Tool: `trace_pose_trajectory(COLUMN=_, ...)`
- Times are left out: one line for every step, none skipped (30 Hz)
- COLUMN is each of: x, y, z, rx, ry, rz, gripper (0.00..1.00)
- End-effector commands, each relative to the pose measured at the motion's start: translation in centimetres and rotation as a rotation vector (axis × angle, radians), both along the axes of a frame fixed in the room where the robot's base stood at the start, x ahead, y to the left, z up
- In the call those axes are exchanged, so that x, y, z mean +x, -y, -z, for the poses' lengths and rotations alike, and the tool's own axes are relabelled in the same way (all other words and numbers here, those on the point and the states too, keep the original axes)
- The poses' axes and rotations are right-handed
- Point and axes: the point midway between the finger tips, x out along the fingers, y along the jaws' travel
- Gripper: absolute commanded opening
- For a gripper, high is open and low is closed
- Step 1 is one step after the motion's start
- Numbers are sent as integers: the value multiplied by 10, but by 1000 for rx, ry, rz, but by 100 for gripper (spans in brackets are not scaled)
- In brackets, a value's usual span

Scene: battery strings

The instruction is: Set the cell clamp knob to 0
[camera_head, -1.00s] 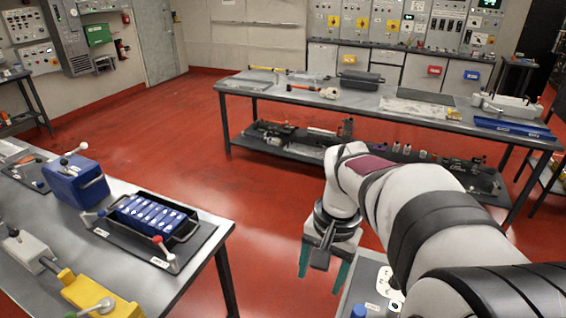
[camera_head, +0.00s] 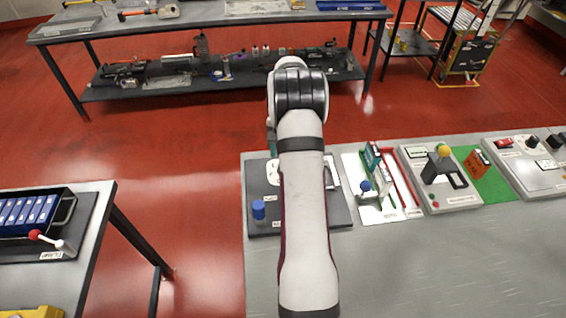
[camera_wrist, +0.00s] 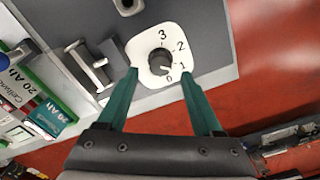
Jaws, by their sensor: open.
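A dark round knob (camera_wrist: 160,62) sits on a white dial plate (camera_wrist: 150,80) marked 0, 1, 2 and 3, in the wrist view. A pale mark shows on the knob, but I cannot tell surely which number it points to. My gripper (camera_wrist: 159,73) is open and empty, with one teal finger on each side of the knob in the picture; its height above the plate is unclear. In the head view the white dial plate (camera_head: 272,172) shows partly at the left of my arm, which hides the knob and most of the gripper.
A grey fixture (camera_wrist: 90,68) and green-white battery boxes (camera_wrist: 40,100) are left of the dial in the wrist view. A blue-capped post (camera_head: 259,210) stands on the same dark panel. Other stations (camera_head: 440,175) stand to the right. Red floor lies beyond the table edge.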

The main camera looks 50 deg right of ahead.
Motion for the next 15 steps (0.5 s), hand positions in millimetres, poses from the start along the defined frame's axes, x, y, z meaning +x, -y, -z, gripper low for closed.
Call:
trace_pose_trajectory(x=0, y=0, z=3, rx=1, ry=0, rz=0, gripper=68)
trace_pose_trajectory(x=0, y=0, z=4, rx=0, ry=0, rz=0, gripper=68)
trace_pose_trajectory(x=0, y=0, z=5, rx=-1, ry=1, rz=-1, gripper=68)
trace_pose_trajectory(x=0, y=0, z=5, rx=-1, ry=1, rz=-1, gripper=68)
trace_pose_trajectory(x=0, y=0, z=6, rx=-1, ry=1, rz=-1, gripper=68)
trace_pose_trajectory(x=0, y=0, z=5, rx=-1, ry=1, rz=-1, gripper=68)
trace_pose_trajectory(x=0, y=0, z=5, rx=-1, ry=1, rz=-1, gripper=68)
trace_pose_trajectory(x=0, y=0, z=5, rx=-1, ry=1, rz=-1, gripper=68)
trace_pose_trajectory(x=0, y=0, z=5, rx=-1, ry=1, rz=-1, gripper=68)
trace_pose_trajectory(x=0, y=0, z=5, rx=-1, ry=1, rz=-1, gripper=68)
trace_pose_trajectory(x=0, y=0, z=5, rx=-1, ry=1, rz=-1, gripper=68)
trace_pose_trajectory(x=0, y=0, z=6, rx=-1, ry=0, rz=-1, gripper=68)
trace_pose_trajectory(x=0, y=0, z=7, rx=-1, ry=0, rz=-1, gripper=68)
trace_pose_trajectory(x=0, y=0, z=8, rx=-1, ry=0, rz=-1, gripper=68)
trace_pose_trajectory(x=0, y=0, z=10, rx=0, ry=0, rz=-1, gripper=68)
